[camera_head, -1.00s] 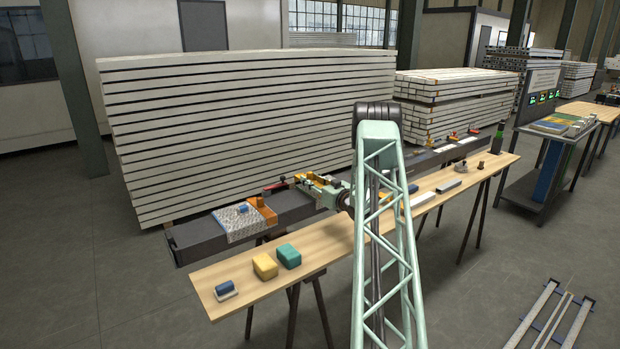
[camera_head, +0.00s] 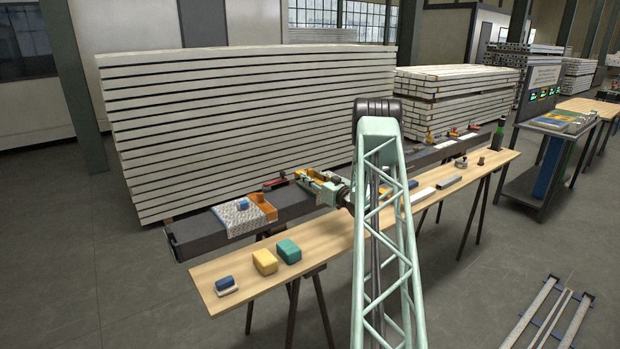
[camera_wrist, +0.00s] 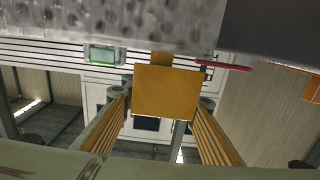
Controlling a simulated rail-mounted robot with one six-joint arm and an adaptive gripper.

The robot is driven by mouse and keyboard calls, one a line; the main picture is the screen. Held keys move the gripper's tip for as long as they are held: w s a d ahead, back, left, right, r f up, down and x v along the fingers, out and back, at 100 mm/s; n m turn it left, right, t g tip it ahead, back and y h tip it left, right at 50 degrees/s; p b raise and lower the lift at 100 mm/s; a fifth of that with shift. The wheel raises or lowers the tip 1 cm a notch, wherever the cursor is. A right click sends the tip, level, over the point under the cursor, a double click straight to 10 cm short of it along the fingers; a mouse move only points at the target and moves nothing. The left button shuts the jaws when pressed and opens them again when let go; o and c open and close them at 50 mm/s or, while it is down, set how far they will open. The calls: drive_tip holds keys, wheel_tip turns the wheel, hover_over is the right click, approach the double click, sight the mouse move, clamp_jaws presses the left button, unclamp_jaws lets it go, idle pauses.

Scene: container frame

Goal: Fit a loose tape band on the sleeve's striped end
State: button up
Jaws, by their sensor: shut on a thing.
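My gripper (camera_head: 308,178) is above the dark beam, right of the grey speckled sleeve (camera_head: 229,218). In the wrist view its two ribbed fingers (camera_wrist: 165,125) are shut on a flat orange-yellow piece (camera_wrist: 166,92). I cannot tell whether this piece is a tape band. A speckled grey surface (camera_wrist: 110,22), which looks like the sleeve, fills the top of the wrist view, beyond the held piece. An orange piece (camera_head: 265,206) sits at the sleeve's right end. No stripes can be made out on the sleeve.
The dark beam (camera_head: 190,241) runs behind a wooden bench (camera_head: 345,238). A small blue block (camera_head: 243,205) lies on the sleeve. A red-handled tool (camera_head: 276,183) lies near my gripper.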

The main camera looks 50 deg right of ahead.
drive_tip(key=shift+f+b, duration=1.35)
drive_tip(key=shift+f, duration=0.8)
idle(1.1)
drive_tip(key=o, duration=0.8)
drive_tip(key=shift+s, duration=0.1)
drive_tip(key=shift+v, duration=5.95)
drive_tip(key=shift+r, duration=0.2)
